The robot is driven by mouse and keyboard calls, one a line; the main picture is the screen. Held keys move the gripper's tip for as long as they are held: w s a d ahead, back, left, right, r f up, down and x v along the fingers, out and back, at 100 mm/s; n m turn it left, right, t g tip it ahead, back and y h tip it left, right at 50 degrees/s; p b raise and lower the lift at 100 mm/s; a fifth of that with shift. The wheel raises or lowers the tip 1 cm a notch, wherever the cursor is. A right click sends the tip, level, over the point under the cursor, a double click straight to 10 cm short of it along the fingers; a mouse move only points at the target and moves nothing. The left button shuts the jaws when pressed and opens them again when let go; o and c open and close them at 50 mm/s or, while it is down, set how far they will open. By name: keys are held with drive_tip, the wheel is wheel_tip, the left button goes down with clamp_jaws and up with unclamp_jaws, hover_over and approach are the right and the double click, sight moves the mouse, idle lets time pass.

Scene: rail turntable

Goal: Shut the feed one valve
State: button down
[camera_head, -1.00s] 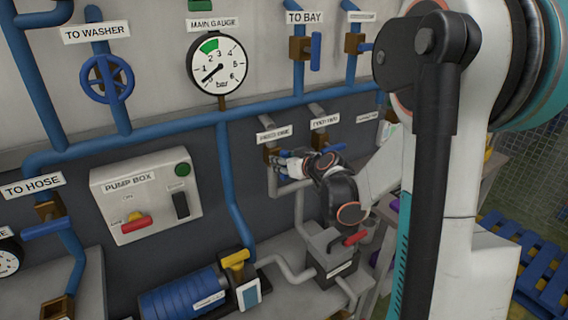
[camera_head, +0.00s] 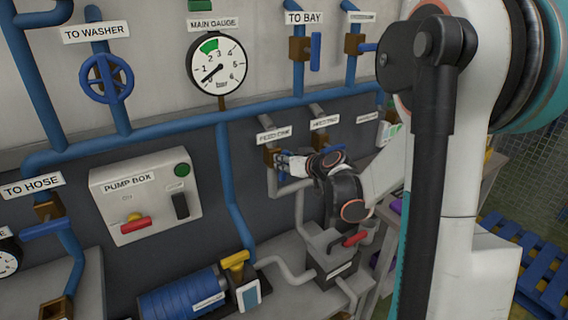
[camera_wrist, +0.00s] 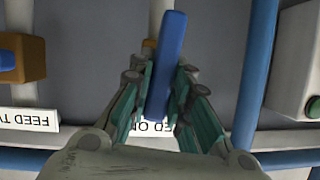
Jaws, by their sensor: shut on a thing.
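The feed one valve has a brown body (camera_head: 271,157) under its label (camera_head: 274,135) in the head view. Its blue lever (camera_wrist: 168,60) stands between my fingers in the wrist view, tilted slightly from the line of the pale pipe behind it. My gripper (camera_wrist: 160,88) is shut on this lever, with a teal pad on either side. In the head view, my gripper (camera_head: 287,165) is at the valve and hides most of the lever. In the wrist view, the lever and fingers partly cover the upside-down label.
The feed two valve (camera_wrist: 32,58) is close to the left in the wrist view, its blue lever (camera_wrist: 7,60) pointing sideways. A blue pipe (camera_wrist: 254,75) runs close on the right. A grey box with a red handle (camera_head: 352,239) stands below my wrist in the head view.

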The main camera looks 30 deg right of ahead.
drive_tip(key=m+y, duration=0.1)
drive_tip(key=m+y+b, duration=0.1)
drive_tip(key=m, duration=0.1)
drive_tip(key=shift+d+f+b, duration=0.2)
drive_tip(key=shift+d+b, duration=0.1)
drive_tip(key=shift+d, duration=0.05)
drive_tip(key=shift+d+f+m+t+y+b, duration=0.15)
drive_tip(key=shift+m+t+y+b, duration=0.3)
drive_tip(key=shift+m+y+b, duration=0.75)
drive_tip(key=shift+d+f+m+t+y+b, duration=0.2)
drive_tip(key=shift+m+t+b, duration=0.5)
drive_tip(key=shift+m, duration=1.25)
drive_tip(key=shift+a+f+m+t+y+b, duration=0.1)
drive_tip(key=shift+f+m+t+y+b, duration=0.15)
drive_tip(key=shift+m+y+b, duration=0.8)
drive_tip(key=shift+m+h, duration=0.35)
drive_tip(key=shift+m, duration=0.35)
drive_tip(key=c, duration=1.5)
unclamp_jaws()
drive_tip(key=shift+d, duration=0.1)
